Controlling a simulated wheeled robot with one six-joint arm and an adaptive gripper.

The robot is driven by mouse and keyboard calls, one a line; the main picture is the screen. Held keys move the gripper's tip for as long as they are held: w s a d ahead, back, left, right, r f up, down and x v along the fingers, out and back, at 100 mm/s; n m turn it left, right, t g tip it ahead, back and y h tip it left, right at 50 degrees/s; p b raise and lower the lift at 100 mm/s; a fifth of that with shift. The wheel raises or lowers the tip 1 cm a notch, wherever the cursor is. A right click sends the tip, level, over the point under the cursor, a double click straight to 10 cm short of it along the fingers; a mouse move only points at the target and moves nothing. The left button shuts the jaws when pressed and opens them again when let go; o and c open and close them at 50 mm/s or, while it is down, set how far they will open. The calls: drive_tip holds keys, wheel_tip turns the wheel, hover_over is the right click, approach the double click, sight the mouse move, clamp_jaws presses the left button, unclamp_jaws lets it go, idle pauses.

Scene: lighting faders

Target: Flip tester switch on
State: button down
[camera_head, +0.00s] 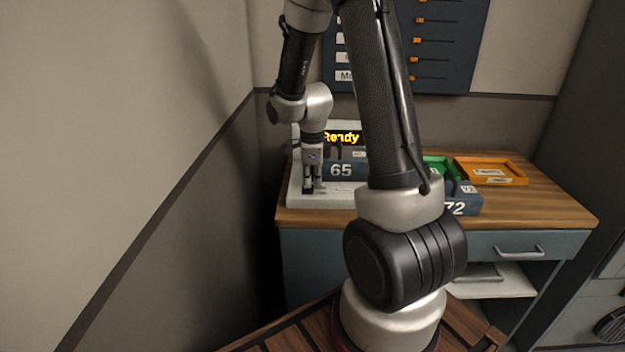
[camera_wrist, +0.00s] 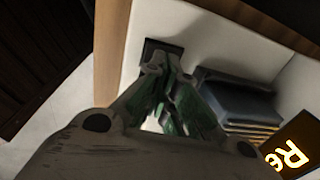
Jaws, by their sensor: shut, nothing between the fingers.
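The tester is a white unit (camera_head: 342,195) on the left end of the wooden counter, with a lit display (camera_head: 341,138) reading "Ready". It also shows in the wrist view as a white surface (camera_wrist: 215,38). My gripper (camera_head: 313,190) points down over the left part of this unit. In the wrist view my gripper (camera_wrist: 170,62) has its fingertips together, at or just over a small dark square part (camera_wrist: 150,48), perhaps the switch. The fingers hide much of that part, so its position and any contact cannot be told.
A dark block marked 65 (camera_head: 341,170) stands right of my gripper; a dark block (camera_wrist: 240,100) also shows in the wrist view. Green (camera_head: 440,167) and orange (camera_head: 490,170) trays sit farther right on the counter (camera_head: 540,208). A fader panel (camera_head: 440,50) hangs above. A wall closes the left side.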

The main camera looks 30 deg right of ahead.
sight(313, 194)
wheel_tip(313, 194, up, 12)
drive_tip(key=s, duration=0.1)
drive_tip(key=shift+a, duration=0.4)
drive_tip(key=shift+s, duration=0.1)
idle(0.5)
drive_tip(key=s+a+r+n+t, duration=0.1)
drive_tip(key=s+r+n, duration=0.4)
drive_tip(key=s+n, duration=0.5)
drive_tip(key=s+a+r+n+t, duration=0.2)
drive_tip(key=s+r+n, duration=0.3)
drive_tip(key=s+n, duration=0.6)
drive_tip(key=a+n, duration=0.1)
drive_tip(key=n, duration=0.2)
drive_tip(key=shift+a+r+n+y, duration=0.15)
drive_tip(key=shift+a+n+y, duration=0.25)
